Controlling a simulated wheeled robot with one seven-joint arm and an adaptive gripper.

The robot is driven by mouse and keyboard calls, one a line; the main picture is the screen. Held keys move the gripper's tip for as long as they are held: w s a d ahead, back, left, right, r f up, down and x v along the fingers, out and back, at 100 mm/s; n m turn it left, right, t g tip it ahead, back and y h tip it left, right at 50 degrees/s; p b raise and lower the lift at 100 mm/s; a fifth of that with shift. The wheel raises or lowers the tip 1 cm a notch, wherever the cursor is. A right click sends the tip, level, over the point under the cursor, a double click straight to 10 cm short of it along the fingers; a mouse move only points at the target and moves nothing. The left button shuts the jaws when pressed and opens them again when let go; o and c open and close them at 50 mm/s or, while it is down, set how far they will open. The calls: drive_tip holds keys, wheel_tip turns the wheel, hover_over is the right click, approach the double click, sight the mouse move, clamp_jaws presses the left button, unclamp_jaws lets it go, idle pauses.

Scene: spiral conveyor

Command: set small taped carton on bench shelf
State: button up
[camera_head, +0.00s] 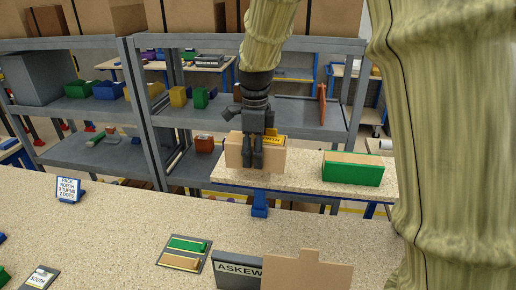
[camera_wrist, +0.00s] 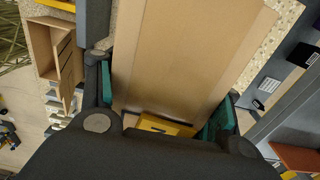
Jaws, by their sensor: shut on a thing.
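The small taped carton (camera_head: 274,159) is tan with a yellow label on it. My gripper (camera_head: 252,164) reaches down from above and is shut on it, with dark fingers across its front. In the wrist view, the carton (camera_wrist: 190,55) fills the space between the fingers, and part of the yellow label shows near the palm. The bench shelf (camera_head: 303,182) is a raised speckled board on a blue support. The carton is at the shelf's left part, roughly level. I cannot tell whether its underside touches the board.
A green box with a tan top (camera_head: 352,169) stands on the shelf to the right of the carton. A grey rack (camera_head: 150,112) with coloured bins stands behind. On the bench in front are a sign (camera_head: 69,189), a two-slot tray (camera_head: 184,253) and an ASKEW box (camera_head: 238,270).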

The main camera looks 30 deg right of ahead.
drive_tip(key=w+d, duration=0.1)
drive_tip(key=w+d+p, duration=0.2)
drive_tip(key=d, duration=0.1)
drive_tip(key=shift+w+f, duration=0.25)
drive_tip(key=shift+f, duration=0.05)
drive_tip(key=shift+s+a+f+p, duration=0.15)
drive_tip(key=shift+a+f+p, duration=0.1)
drive_tip(key=shift+f+p, duration=0.3)
drive_tip(key=shift+d+f+p, duration=0.15)
drive_tip(key=shift+f+p, duration=0.4)
drive_tip(key=shift+f, duration=0.65)
drive_tip(key=o, duration=1.3)
drive_tip(key=shift+f, duration=0.1)
wheel_tip(320, 180, up, 12)
drive_tip(key=b, duration=0.5)
drive_tip(key=shift+r+b, duration=0.2)
drive_tip(key=shift+b, duration=0.1)
